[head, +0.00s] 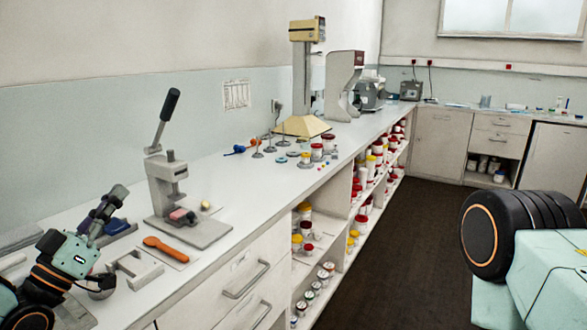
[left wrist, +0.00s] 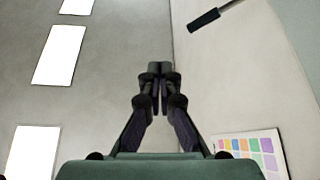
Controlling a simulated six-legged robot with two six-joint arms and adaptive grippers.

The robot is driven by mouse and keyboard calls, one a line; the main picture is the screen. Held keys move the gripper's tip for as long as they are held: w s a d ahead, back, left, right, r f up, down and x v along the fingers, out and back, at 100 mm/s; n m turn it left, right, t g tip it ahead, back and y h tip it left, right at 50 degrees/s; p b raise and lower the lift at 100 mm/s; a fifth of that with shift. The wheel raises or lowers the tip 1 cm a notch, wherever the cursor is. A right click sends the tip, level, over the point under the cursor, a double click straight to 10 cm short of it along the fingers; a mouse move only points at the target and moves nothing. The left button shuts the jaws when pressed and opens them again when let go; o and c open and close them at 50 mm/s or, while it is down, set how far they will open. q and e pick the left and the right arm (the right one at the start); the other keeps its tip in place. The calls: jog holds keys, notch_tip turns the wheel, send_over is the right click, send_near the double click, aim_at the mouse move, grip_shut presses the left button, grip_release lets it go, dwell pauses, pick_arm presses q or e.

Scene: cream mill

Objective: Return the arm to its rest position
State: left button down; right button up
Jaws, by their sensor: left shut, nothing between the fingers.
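My left gripper (head: 117,192) is at the left of the head view, raised above the near end of the counter and pointing upward. In the left wrist view its fingers (left wrist: 154,68) are together with nothing between them. That view looks up at the ceiling and wall. The left arm's links come in from the lower left corner of the head view. My right gripper is not visible in either view.
A lever press (head: 168,185) stands on the counter (head: 235,185) to the right of the gripper. An orange spoon (head: 165,248) and a pale block holder (head: 135,268) lie close by. Shelves of jars (head: 302,240) are below. The dark floor (head: 405,255) is clear.

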pick_arm(q)
jog(key=d+f+n+g+y, duration=0.1)
jog(key=d+f+g+y, duration=0.15)
jog(key=f, duration=0.65)
jog(key=d+f+n+g+y, duration=0.1)
jog(key=d+f+g+y, duration=0.2)
jog(key=f, duration=0.6)
jog(key=s+d+f+g+b, duration=0.1)
jog(key=s+d+f+g, duration=0.25)
jog(key=s+f, duration=0.4)
jog(key=s+d+f+g+b, duration=0.1)
jog(key=s+d+f+g, duration=0.1)
jog(key=s+f+g, duration=0.5)
jog(key=s+f+g+y, duration=0.1)
jog(key=s+f+g, duration=0.1)
jog(key=s+f, duration=0.2)
jog(key=s+a+f+g+y, duration=0.1)
jog(key=s+f, duration=0.3)
jog(key=s, duration=0.7)
jog(key=s+f+g+y, duration=0.2)
jog(key=s+f+g, duration=0.1)
jog(key=s, duration=0.5)
jog(key=shift+a+f+n+b, duration=0.4)
jog(key=shift+f, duration=0.1)
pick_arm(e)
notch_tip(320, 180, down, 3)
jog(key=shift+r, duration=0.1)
